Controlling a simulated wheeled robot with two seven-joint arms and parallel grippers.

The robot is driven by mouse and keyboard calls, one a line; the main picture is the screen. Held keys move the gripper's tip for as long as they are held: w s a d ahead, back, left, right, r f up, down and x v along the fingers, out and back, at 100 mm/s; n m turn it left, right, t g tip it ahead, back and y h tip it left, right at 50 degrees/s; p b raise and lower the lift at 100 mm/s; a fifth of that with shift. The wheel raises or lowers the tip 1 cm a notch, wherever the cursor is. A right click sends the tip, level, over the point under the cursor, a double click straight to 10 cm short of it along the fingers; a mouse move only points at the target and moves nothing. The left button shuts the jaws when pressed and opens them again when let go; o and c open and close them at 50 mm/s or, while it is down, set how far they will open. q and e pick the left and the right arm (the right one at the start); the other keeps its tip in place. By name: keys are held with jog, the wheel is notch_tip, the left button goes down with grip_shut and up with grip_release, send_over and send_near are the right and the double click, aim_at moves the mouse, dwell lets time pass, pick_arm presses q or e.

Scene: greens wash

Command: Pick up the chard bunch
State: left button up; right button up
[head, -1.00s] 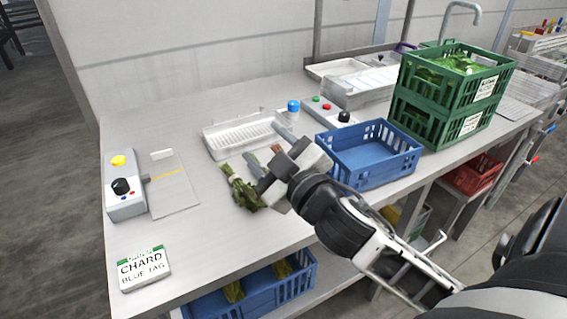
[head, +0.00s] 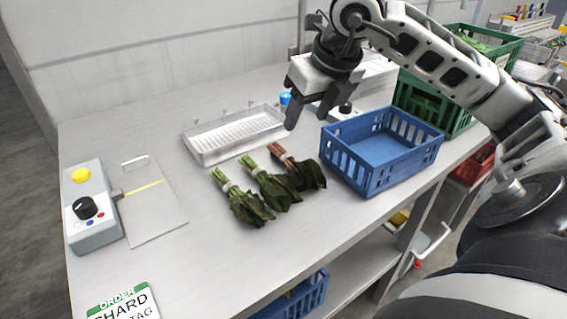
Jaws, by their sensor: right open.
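Three leafy bunches with pale bands lie side by side on the steel table: a left bunch (head: 244,199) with green stems, a middle bunch (head: 272,184) with pale green stems, and a right bunch (head: 299,169) with reddish-brown stems and dark leaves. I cannot tell for certain which is the chard bunch; no blue tag is readable. My right gripper (head: 308,112) is open and empty, raised above and behind the bunches, apart from them. My left gripper is out of view. An order card (head: 124,302) reading CHARD lies at the front left, partly cut off.
An empty blue crate (head: 375,178) stands just right of the bunches. A clear ribbed tray (head: 205,157) lies behind them. A control box (head: 92,212) and a flat plate (head: 150,215) are at left. Green crates (head: 420,95) stand at back right. The table in front of the bunches is clear.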

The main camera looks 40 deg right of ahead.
send_over(292, 159)
jog(key=s, duration=0.2)
jog(key=f, duration=0.9)
jog(key=shift+s+a, duration=0.2)
jog(key=shift+p+x, duration=0.35)
jog(key=shift+x, duration=2.65)
jog(key=shift+d, duration=0.15)
jog(key=c, duration=1.1)
